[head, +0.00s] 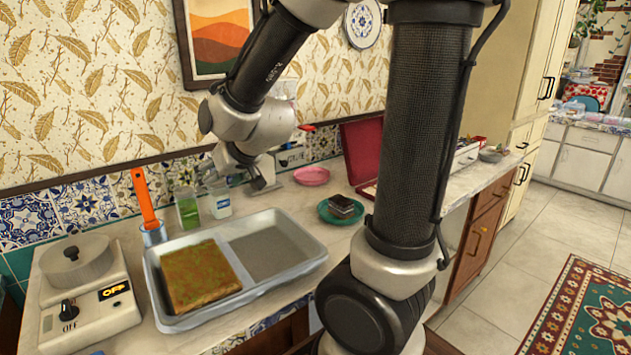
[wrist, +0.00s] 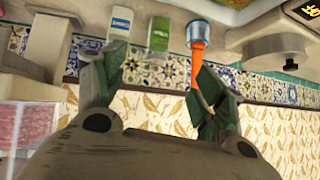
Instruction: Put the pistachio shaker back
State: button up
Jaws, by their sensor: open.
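The pistachio shaker, which I take to be the green-filled jar (head: 187,208), stands upright on the counter at the wall, behind the tray. In the wrist view, which is upside down, the green jar (wrist: 159,33) shows beyond the gap between my fingers.
A grey two-part tray (head: 302,259) holds a green-topped brown slab (head: 198,276) in its left compartment. A cup (head: 153,234) with an orange-handled tool stands left of the shakers. A pink dish (head: 311,175) and a green plate (head: 325,216) lie to the right.

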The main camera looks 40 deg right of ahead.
jog(key=s+d+r+g, duration=0.1)
jog(key=s+d, duration=0.2)
jog(key=s, duration=0.5)
jog(key=s+d+r+g+h, duration=0.1)
jog(key=s+d, duration=0.3)
jog(key=s, duration=0.4)
jog(key=s+d+r+g+h, duration=0.1)
jog(key=s+d+r+g, duration=0.2)
jog(key=s, duration=0.5)
jog(key=shift+d+m, duration=0.3)
jog(key=shift+d, duration=0.05)
